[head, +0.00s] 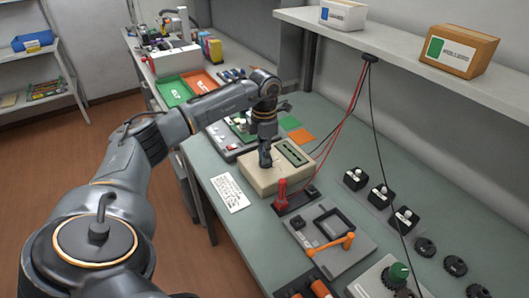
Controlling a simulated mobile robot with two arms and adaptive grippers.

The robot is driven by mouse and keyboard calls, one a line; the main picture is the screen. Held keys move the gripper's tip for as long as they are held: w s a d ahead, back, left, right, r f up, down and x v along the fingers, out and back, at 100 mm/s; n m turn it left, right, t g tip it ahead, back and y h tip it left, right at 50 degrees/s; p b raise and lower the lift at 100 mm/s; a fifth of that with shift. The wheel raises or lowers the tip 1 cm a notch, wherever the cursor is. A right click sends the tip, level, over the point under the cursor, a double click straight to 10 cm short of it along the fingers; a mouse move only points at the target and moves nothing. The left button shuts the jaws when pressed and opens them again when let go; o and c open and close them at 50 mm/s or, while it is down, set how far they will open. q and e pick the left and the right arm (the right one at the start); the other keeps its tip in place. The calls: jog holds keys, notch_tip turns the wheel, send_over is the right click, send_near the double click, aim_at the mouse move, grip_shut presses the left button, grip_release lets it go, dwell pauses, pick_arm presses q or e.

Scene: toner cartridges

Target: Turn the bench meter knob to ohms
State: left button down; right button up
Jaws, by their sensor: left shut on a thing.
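The bench meter is a beige box (277,180) on the green bench top, with a dark green display panel (294,153) on its upper face. My left gripper (265,163) points down onto the meter's top, to the left of the display. It is shut on the meter knob, which the fingers hide. The knob's pointer and the markings around it cannot be read. My right gripper is not in view.
A white card (230,193) lies left of the meter. A red clamp-like piece (282,195) and a grey fixture with an orange handle (345,242) stand in front. Red and black cables hang to the right. A shelf with boxes (459,50) overhangs the back.

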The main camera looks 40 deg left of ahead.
pick_arm(q)
jog(key=m, duration=0.5)
jog(key=shift+w+a+m, duration=0.1)
jog(key=shift+m, duration=0.2)
jog(key=m, duration=0.4)
jog(key=shift+m, duration=0.4)
jog(key=shift+w, duration=0.1)
jog(key=c, duration=1.4)
grip_release()
jog(key=shift+c, duration=0.2)
notch_tip(320, 180, up, 12)
